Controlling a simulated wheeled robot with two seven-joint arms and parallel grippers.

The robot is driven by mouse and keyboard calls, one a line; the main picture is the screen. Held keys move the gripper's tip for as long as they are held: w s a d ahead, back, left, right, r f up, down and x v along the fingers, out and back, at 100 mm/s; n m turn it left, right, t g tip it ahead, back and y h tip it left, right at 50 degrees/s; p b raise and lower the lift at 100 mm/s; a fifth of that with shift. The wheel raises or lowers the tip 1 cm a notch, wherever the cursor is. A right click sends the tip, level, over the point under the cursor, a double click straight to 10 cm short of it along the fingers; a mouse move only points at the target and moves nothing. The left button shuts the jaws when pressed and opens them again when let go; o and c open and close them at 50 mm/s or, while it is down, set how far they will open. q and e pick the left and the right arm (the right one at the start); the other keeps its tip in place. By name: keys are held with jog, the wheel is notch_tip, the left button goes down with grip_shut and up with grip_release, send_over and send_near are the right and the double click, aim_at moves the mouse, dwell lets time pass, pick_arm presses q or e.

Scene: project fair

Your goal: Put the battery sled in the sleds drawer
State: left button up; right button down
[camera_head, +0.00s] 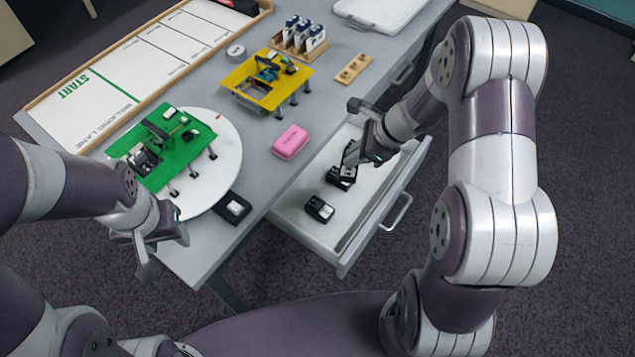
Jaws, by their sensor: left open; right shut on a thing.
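The drawer (300,232) is pulled out from the table's front and holds small black sleds. My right gripper (352,158) reaches down into it, shut on a black battery sled (342,180), which is low in the drawer; I cannot tell whether it touches the floor. Part of that sled is hidden by the gripper. Another black sled with a pale top (320,208) lies nearer the drawer's front left corner. My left gripper (152,262) is open and empty, left of the table's near corner.
A black tray-like piece with a white block (233,207) sits near the table's edge. A white turntable (226,160) bears a green platform (180,160). A yellow platform (245,85), a pink box (290,142) and a wooden rack (298,48) stand farther back.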

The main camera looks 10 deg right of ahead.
pick_arm(q)
jog(key=f+b, duration=0.1)
jog(key=f, duration=0.1)
jog(key=f+b, duration=0.1)
jog(key=f, duration=0.1)
jog(key=f+b, duration=0.2)
jog(key=shift+s+a+f, duration=0.2)
jog(key=shift+s+a, duration=0.05)
jog(key=shift+s, duration=0.05)
notch_tip(320, 180, down, 3)
jog(key=b, duration=0.3)
jog(key=shift+f, duration=0.15)
pick_arm(e)
jog(key=d+f+m, duration=0.1)
jog(key=d+f, duration=0.1)
jog(key=f, duration=0.2)
jog(key=d+f+m+t+h, duration=0.1)
jog(key=f+m, duration=0.1)
jog(key=f, duration=0.3)
jog(key=s+d+f+m, duration=0.1)
jog(key=d+f, duration=0.1)
jog(key=f, duration=0.2)
jog(key=shift+d+f+m+t+h, duration=0.25)
jog(key=shift+d+m+t+h, duration=0.05)
jog(key=shift+m, duration=0.1)
pick_arm(q)
jog(key=shift+w+d, duration=0.1)
pick_arm(e)
jog(key=shift+w, duration=0.1)
